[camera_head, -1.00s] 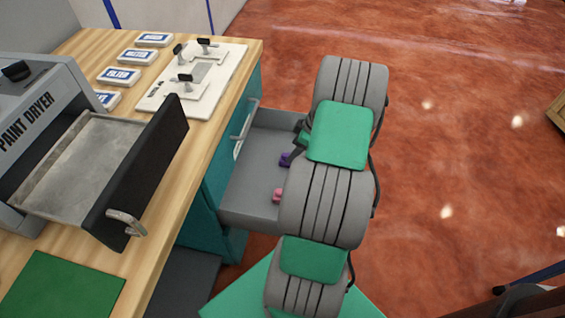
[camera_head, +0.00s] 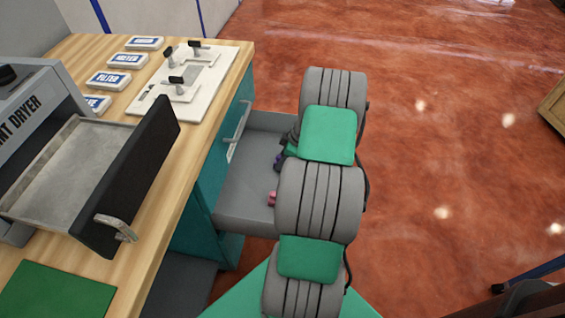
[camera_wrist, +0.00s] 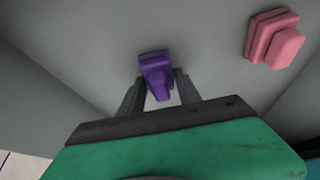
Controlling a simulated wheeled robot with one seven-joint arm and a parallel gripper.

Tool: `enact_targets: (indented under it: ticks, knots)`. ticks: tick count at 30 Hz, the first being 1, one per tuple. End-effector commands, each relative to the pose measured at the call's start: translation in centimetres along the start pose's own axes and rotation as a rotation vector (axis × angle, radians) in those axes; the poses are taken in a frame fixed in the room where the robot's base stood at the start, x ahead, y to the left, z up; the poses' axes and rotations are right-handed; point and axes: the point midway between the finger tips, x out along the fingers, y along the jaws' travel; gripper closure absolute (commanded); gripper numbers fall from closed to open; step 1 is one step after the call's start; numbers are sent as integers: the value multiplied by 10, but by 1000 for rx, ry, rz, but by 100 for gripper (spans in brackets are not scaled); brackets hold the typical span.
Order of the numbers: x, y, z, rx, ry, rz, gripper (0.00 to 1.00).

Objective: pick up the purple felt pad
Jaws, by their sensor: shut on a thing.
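The purple felt pad (camera_wrist: 157,76) is a small stepped block between the fingertips of my gripper (camera_wrist: 158,90) in the wrist view. My gripper is shut on it. The grey drawer surface shows around the pad; I cannot tell whether the pad touches it. In the head view only a bit of the purple pad (camera_head: 279,162) shows beside my arm, inside the open grey drawer (camera_head: 240,200). My arm hides most of the gripper there.
A pink pad (camera_wrist: 271,38) lies in the drawer to the right of the purple one in the wrist view. Drawer walls stand close around the gripper. The wooden counter (camera_head: 185,165) beside the drawer holds a paint dryer (camera_head: 30,110) with an open tray and several labelled boxes.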

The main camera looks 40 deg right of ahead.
Motion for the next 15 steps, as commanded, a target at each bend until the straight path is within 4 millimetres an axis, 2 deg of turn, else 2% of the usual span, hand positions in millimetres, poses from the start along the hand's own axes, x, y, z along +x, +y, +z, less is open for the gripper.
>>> enact_targets:
  ticks: [2,12,15]
  knots:
    - [0,0,0,0,0,0,71]
    - [0,0,0,0,0,0,99]
    - [0,0,0,0,0,1,100]
